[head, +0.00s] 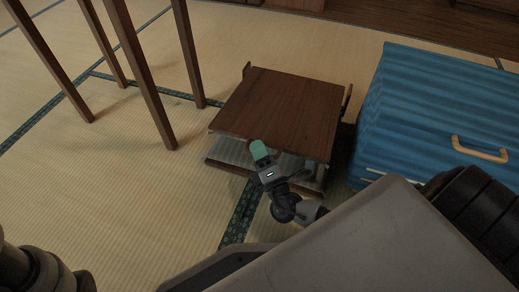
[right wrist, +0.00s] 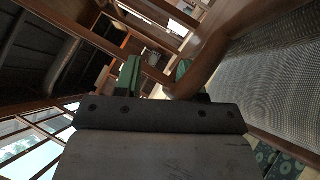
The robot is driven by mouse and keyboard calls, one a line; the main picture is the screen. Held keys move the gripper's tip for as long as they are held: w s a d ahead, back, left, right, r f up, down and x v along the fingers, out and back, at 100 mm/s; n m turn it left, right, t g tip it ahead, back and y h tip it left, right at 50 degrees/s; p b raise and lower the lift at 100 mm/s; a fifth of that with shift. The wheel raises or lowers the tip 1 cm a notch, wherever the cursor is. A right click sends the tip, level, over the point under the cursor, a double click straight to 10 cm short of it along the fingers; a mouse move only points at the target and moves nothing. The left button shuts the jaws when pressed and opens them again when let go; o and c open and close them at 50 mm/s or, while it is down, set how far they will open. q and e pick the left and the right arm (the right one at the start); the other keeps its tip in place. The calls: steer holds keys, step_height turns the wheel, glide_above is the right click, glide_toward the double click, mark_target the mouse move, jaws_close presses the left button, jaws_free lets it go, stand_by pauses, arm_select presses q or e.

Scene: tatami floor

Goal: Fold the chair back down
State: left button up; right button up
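The low chair in the head view has a flat brown wooden panel (head: 285,105) above a paler lower part with a wooden front edge (head: 222,163). There is a gap between the two at the front. I cannot tell for sure which part is the back. My right gripper (head: 260,151) is at the panel's front edge, with a green pad showing. In the right wrist view its two green fingers (right wrist: 156,75) are apart. A curved wooden piece (right wrist: 212,52) crosses in front of the right finger, beside a woven surface (right wrist: 275,80). My left gripper is out of view.
A blue ridged chest (head: 430,110) with a tan handle (head: 479,150) stands close on the chair's right. Several tall wooden legs (head: 140,70) stand at the left. Tatami floor (head: 120,200) is clear in front and to the left.

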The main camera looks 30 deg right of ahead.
steer(key=p+v, duration=0.3)
steer(key=v, duration=0.8)
steer(key=shift+p, duration=0.35)
steer(key=shift+w, duration=0.1)
